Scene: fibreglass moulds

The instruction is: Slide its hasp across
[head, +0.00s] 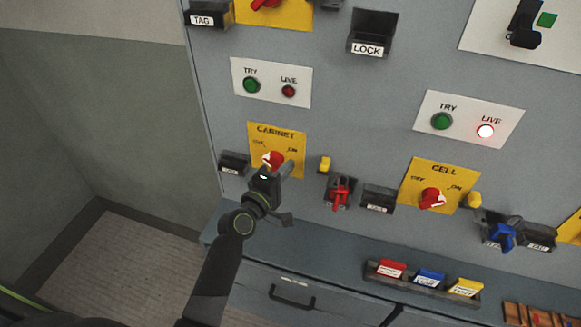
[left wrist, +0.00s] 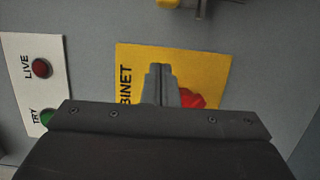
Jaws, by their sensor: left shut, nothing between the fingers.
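The yellow CABINET panel (head: 290,138) carries a red rotary switch (head: 273,158); the switch also shows beside my fingers in the left wrist view (left wrist: 192,98). A small yellow tab (head: 324,164) sits just right of the panel; its edge shows at the top of the left wrist view (left wrist: 167,3). I cannot tell for sure whether this tab belongs to the hasp. My left gripper (head: 286,168) is shut and empty, in front of the panel's lower part, right of the switch. Contact with the switch cannot be told. My right gripper is out of view.
A red padlock (head: 340,192) and a blue padlock (head: 502,236) sit in black holders. The CELL panel (head: 423,174) has its own red switch; the LIVE lamp (head: 485,131) above it is lit. A tray (head: 421,287) of coloured tags lies on the ledge below.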

